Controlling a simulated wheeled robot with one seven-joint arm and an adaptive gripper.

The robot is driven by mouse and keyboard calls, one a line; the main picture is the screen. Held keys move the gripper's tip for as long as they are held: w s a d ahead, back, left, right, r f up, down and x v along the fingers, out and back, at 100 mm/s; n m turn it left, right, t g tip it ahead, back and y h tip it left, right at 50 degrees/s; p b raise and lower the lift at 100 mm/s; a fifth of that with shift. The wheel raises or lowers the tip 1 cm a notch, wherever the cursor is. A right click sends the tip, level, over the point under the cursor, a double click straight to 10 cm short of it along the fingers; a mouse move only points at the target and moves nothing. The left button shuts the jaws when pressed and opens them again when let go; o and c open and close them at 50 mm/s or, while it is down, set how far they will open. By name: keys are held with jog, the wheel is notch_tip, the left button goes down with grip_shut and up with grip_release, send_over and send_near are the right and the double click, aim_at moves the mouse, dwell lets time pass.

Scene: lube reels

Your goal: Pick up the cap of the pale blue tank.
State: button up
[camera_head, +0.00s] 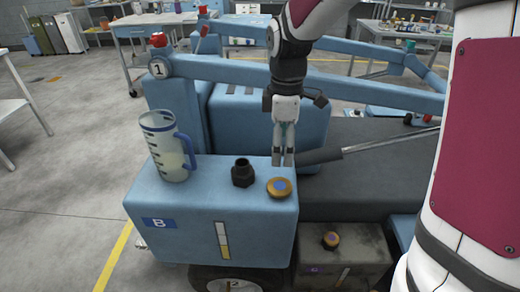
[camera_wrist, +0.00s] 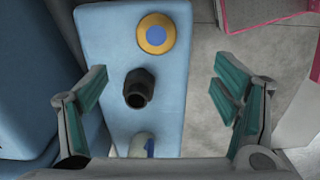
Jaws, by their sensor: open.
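The pale blue tank (camera_head: 180,222) has a blue plate marked B and a level gauge on its front. Its cap (camera_head: 279,188), gold with a blue centre, lies flat on the tank top at the right front corner. In the wrist view the cap (camera_wrist: 156,34) is near the top edge, clear of my fingers. A black filler neck (camera_head: 242,172) with a dark open mouth stands left of the cap. In the wrist view the neck (camera_wrist: 138,88) is between my spread fingers. My gripper (camera_head: 283,163) is open and empty, pointing down, just behind the cap in the head view.
A clear jug (camera_head: 166,146) with a blue handle stands on the tank's left end. A dark grey tank (camera_head: 350,268) with another gold cap (camera_head: 331,240) is lower right. A grey rod (camera_head: 370,145) and blue machine beams (camera_head: 215,70) lie behind and beside my gripper.

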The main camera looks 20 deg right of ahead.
send_over(279, 186)
notch_tip(279, 186, down, 8)
jog(key=shift+a+r+b, duration=0.1)
jog(key=shift+r+b, duration=0.05)
jog(key=shift+b, duration=0.15)
jog(key=shift+f, duration=3.3)
jog(key=c, duration=1.4)
jog(key=shift+r, duration=0.1)
